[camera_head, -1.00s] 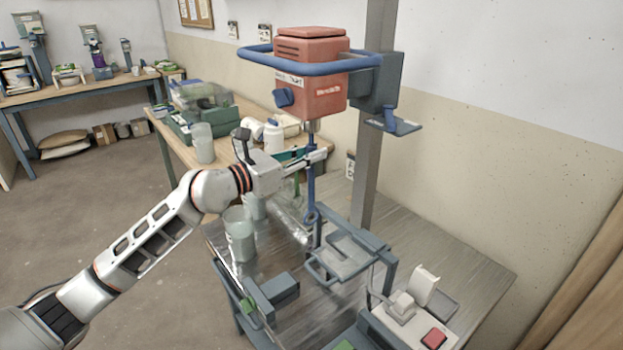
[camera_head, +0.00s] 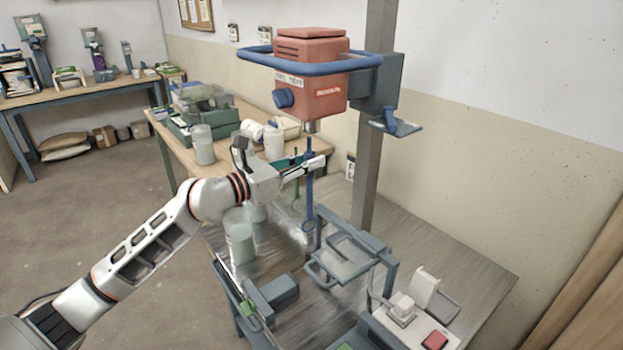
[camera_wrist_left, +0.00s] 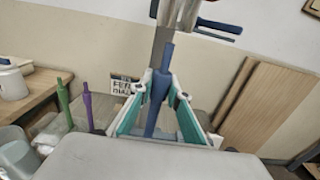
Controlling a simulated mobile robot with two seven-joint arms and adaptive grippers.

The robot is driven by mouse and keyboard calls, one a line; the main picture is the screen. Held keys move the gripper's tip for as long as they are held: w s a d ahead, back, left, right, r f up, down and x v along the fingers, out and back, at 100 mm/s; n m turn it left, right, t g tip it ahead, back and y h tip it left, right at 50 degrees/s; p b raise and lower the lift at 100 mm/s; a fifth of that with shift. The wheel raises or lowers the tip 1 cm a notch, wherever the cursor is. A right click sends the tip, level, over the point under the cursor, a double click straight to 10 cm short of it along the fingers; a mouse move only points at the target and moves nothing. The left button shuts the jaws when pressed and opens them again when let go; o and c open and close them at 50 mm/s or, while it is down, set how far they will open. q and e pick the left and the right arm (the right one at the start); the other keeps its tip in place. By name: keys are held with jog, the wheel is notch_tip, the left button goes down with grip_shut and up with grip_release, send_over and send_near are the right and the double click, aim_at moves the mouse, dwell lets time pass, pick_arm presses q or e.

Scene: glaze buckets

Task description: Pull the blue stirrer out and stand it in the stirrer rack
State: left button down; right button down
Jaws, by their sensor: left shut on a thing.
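The blue stirrer (camera_head: 308,190) hangs roughly upright below the red mixer head (camera_head: 322,98). A small gap shows between its top end and the metal chuck (camera_head: 312,127). My left gripper (camera_head: 318,163) is shut on the stirrer's upper shaft. In the left wrist view the blue shaft (camera_wrist_left: 160,88) stands between the teal-padded fingers. The lower end, with its ring, is above the bench beside the grey bracket. A green stirrer (camera_wrist_left: 63,97) and a purple stirrer (camera_wrist_left: 87,106) stand at the left of the wrist view. Their rack is not clearly visible. My right gripper is out of view.
A blue guard bar (camera_head: 310,65) surrounds the mixer head beside the grey column (camera_head: 372,150). A grey bracket (camera_head: 345,258) stands on the metal bench below. Cloudy buckets (camera_head: 240,243) stand to its left, and a red-button control box (camera_head: 434,340) at front right.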

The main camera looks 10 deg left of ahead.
pick_arm(q)
jog(key=v, duration=1)
jog(key=shift+s+a, duration=0.2)
dwell(0.9)
